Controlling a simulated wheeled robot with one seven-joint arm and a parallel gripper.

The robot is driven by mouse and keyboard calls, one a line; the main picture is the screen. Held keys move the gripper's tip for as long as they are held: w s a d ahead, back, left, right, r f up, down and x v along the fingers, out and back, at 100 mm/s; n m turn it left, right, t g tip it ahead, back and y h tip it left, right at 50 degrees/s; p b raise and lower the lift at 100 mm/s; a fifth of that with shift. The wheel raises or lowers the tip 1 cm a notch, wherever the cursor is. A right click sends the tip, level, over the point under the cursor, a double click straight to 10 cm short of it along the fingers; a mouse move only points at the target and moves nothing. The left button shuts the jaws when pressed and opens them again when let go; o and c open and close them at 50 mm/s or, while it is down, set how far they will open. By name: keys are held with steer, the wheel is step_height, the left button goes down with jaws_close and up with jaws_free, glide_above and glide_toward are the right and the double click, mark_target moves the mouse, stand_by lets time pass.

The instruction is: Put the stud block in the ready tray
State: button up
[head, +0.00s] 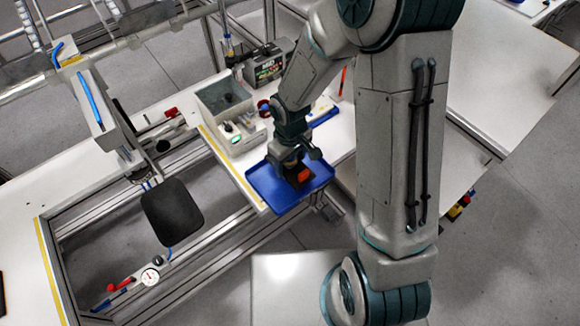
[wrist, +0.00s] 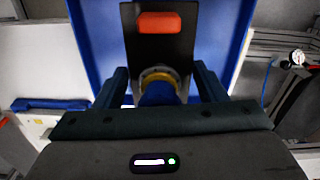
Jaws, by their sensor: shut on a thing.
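The ready tray is a shallow blue tray (head: 265,188) at the front corner of the white bench in the head view. Its blue floor (wrist: 97,45) fills the back of the wrist view. The stud block (head: 298,175) is a dark block with an orange-red patch, over the tray. In the wrist view the block (wrist: 160,48) lies within the tray's outline, with a brass-coloured ring at its near end. My gripper (head: 297,160) points down over the tray, and its two fingers (wrist: 161,82) are shut on the block. I cannot tell whether the block touches the tray floor.
A grey bin (head: 228,110) with small parts stands behind the tray. A blue strip-like holder (head: 323,115) lies to its right on the bench. A metal frame with a black pad (head: 172,208) stands to the left. The tray's left part is clear.

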mark_target(290, 169)
steer(key=shift+f, duration=1.95)
steer(key=shift+f, duration=0.15)
steer(key=o, duration=1.6)
